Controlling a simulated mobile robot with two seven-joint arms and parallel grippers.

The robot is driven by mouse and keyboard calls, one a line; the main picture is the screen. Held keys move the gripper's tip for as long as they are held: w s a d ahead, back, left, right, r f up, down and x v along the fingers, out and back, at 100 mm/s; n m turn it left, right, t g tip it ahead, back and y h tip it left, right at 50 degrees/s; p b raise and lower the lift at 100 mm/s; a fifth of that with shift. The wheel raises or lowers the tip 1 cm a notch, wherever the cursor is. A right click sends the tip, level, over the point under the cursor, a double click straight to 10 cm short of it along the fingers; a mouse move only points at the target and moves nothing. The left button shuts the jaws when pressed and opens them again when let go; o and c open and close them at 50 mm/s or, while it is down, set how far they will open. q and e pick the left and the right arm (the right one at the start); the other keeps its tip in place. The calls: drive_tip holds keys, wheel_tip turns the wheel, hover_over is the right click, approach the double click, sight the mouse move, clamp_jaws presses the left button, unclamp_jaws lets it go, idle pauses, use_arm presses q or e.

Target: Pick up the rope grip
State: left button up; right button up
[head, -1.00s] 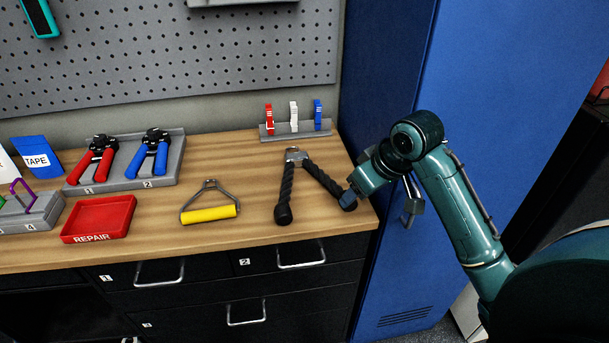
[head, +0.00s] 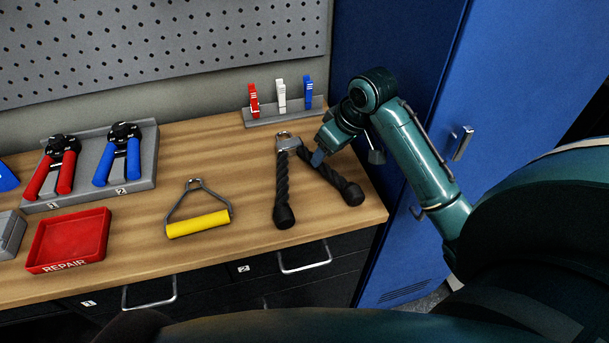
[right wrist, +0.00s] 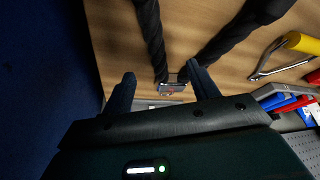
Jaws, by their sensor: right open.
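The rope grip (head: 285,185) is a black twisted rope with two knobbed ends and a metal connector at its top. It lies spread in a V on the wooden bench, right of the yellow handle. My right gripper (head: 318,154) is just right of the connector, over the upper part of the right strand. In the right wrist view, my right gripper (right wrist: 163,84) is open, and the connector of the rope grip (right wrist: 172,88) appears between its fingers, with the strands running away beyond. I cannot tell whether the fingers touch it. My left gripper is not in view.
A yellow handle (head: 198,223), a red repair tray (head: 70,240) and a grey holder with red and blue hand grippers (head: 145,165) are to the left. A clip rack (head: 285,114) stands behind. A blue locker (head: 480,80) borders the bench's right side.

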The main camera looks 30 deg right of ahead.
sight(322, 164)
drive_tip(key=shift+p+x, duration=0.3)
drive_tip(key=shift+x, duration=3.05)
drive_tip(key=shift+s, duration=0.2)
drive_tip(key=shift+w, duration=0.1)
clamp_jaws()
